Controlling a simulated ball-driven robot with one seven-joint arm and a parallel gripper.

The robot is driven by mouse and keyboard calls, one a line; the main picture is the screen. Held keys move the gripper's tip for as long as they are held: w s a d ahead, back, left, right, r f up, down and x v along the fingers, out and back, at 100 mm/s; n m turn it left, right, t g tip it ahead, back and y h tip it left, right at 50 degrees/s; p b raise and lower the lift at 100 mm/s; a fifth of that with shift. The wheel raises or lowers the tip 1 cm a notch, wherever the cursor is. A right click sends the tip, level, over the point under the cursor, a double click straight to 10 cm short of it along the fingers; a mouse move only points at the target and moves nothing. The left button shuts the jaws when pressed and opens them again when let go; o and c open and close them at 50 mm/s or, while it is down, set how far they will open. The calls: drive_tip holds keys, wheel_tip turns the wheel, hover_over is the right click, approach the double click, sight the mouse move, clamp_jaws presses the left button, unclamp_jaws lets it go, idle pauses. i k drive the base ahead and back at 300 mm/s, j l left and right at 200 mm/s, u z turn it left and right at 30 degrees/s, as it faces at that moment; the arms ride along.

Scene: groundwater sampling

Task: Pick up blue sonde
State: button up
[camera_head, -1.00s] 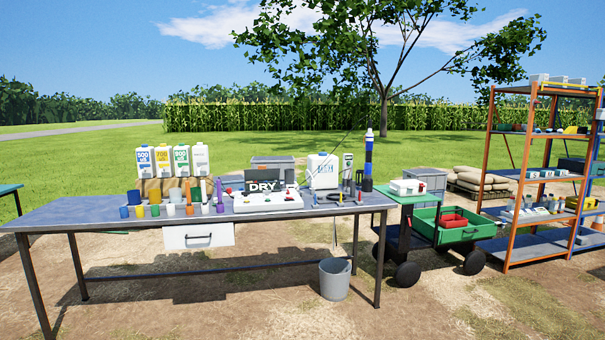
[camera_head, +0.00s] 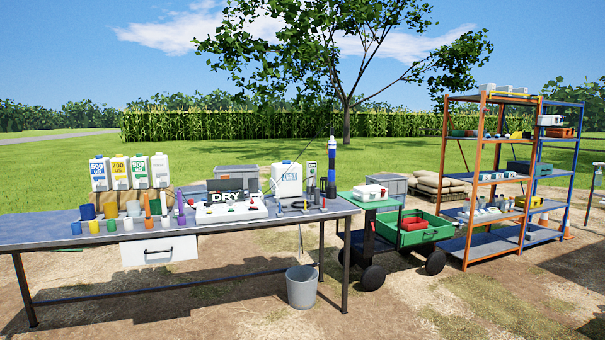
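A tall upright cylinder (camera_head: 331,168) in blue, white and black stands near the right end of the long table (camera_head: 40,232). I cannot tell whether it is the blue sonde. Short dark cylinders (camera_head: 312,195) stand just left of it. Blue cups (camera_head: 87,212) stand at the left among other coloured cups. Small items lie on the table's right part, too small to make out. My gripper is not in view.
A grey bucket (camera_head: 301,288) stands under the table's right end. A wheeled cart with a green tray (camera_head: 425,236) stands just right of the table. Orange shelving (camera_head: 470,245) and blue shelving (camera_head: 574,165) stand farther right. Bare ground in front is clear.

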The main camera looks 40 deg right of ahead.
sight(331, 145)
drive_tip(key=i+l+z, duration=0.65)
drive_tip(key=i, duration=0.2)
drive_tip(key=i+l+z, duration=0.3)
drive_tip(key=i, duration=0.15)
drive_tip(key=i+z, duration=0.35)
drive_tip(key=i+l+u, duration=0.15)
drive_tip(key=i, duration=0.45)
drive_tip(key=i+u, duration=0.15)
drive_tip(key=i, duration=0.45)
drive_tip(key=i+l+u, duration=0.15)
drive_tip(key=i+l, duration=0.15)
drive_tip(key=i, duration=0.25)
